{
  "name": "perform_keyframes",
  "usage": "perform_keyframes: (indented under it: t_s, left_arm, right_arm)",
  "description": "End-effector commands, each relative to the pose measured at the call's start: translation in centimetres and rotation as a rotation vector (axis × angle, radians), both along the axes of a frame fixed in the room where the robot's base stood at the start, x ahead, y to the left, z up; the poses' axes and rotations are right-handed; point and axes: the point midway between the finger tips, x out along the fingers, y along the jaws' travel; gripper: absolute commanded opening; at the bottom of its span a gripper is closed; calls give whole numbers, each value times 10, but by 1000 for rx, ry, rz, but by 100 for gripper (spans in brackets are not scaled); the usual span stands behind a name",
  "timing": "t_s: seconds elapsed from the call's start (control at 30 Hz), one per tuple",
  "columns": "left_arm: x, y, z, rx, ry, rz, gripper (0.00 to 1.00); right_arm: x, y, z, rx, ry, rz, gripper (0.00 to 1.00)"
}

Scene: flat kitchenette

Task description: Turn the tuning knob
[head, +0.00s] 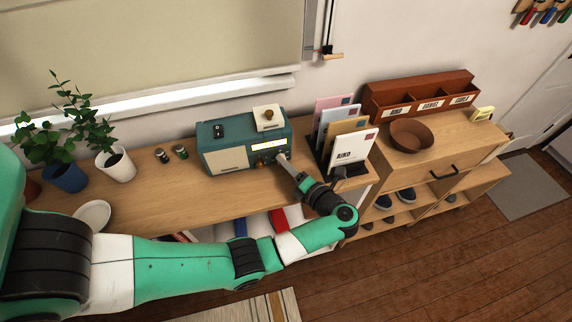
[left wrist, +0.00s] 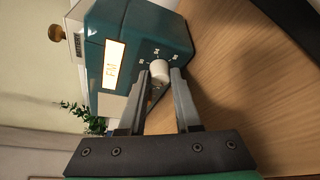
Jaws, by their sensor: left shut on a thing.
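The teal radio (head: 243,142) stands on the wooden sideboard, its lit dial facing front. In the left wrist view the radio (left wrist: 150,32) appears turned on its side, with a lit FM panel. The white tuning knob (left wrist: 159,71) sits beside that panel, with printed marks around it. My left gripper (left wrist: 160,78) is shut on the tuning knob, one finger on each side. In the head view my left gripper (head: 286,161) reaches the right end of the radio's front and hides the knob. My right gripper is in neither view.
A letter holder with several envelopes (head: 349,150) stands close to the right of the radio and my gripper. A brown bowl (head: 411,135) is farther right. Two small cans (head: 181,152) and potted plants (head: 115,164) stand left. The sideboard (head: 150,195) is clear in front of the cans.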

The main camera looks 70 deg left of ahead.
Motion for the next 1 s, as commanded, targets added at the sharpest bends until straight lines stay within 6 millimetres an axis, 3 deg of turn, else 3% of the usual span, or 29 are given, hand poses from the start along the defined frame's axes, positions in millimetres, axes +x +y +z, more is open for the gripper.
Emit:
perform_keyframes:
  t_s: [0.4, 0.93, 0.97, 1.0]
  left_arm:
    - [1, 0, -2, 26, 190, 1, 0]
    - [1, 0, -2, 29, 214, 0, 0]
    - [1, 0, -2, 29, 214, 0, 37]
    - [1, 0, -2, 29, 214, 0, 44]
  right_arm:
    - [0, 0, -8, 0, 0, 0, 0]
    - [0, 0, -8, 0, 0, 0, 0]
    - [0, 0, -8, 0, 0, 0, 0]
    - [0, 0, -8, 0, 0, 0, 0]
